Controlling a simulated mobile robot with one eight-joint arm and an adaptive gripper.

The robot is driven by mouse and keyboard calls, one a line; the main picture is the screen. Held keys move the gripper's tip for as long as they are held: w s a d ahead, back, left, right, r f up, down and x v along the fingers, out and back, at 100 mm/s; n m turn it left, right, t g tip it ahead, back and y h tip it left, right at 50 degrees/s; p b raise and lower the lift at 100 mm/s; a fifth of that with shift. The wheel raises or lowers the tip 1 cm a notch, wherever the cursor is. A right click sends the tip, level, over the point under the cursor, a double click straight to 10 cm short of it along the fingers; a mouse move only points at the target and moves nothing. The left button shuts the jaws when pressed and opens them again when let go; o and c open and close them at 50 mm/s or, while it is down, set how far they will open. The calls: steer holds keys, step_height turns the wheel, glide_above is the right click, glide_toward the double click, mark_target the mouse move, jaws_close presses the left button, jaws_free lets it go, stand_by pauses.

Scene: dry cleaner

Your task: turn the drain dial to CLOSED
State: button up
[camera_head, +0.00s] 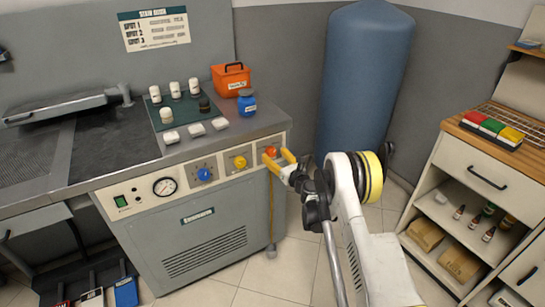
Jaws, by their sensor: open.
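The grey machine's front panel (223,172) carries a row of three dials. The blue dial (204,174) is at left, the yellow dial (240,162) is in the middle and the orange dial (271,151) is at right. Their printed labels are too small to read, so I cannot tell from the print which is the drain dial. My gripper (276,160) is open, with its yellow fingers at the orange dial, one on its right and one below it. I cannot tell whether they touch it. A tan hose or pipe (271,208) runs down below that dial.
A pressure gauge (164,187) and a green switch (120,201) are on the panel's left. Bottles, an orange box (231,79) and a blue jar (247,102) stand on the machine's top. A blue tank (362,75) stands behind my arm, and a shelf unit (470,180) is at right.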

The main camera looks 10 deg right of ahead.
steer(key=shift+x, duration=0.95)
steer(key=c, duration=1.2)
steer(key=shift+n, duration=0.4)
steer(key=n, duration=0.3)
steer(key=shift+n, duration=0.4)
steer(key=n, duration=0.4)
steer(key=shift+a+n, duration=0.1)
steer(key=shift+n, duration=0.2)
steer(key=n, duration=0.4)
steer(key=shift+f, duration=0.1)
steer(key=n, duration=0.4)
steer(key=shift+a+n, duration=0.1)
steer(key=shift+n, duration=0.2)
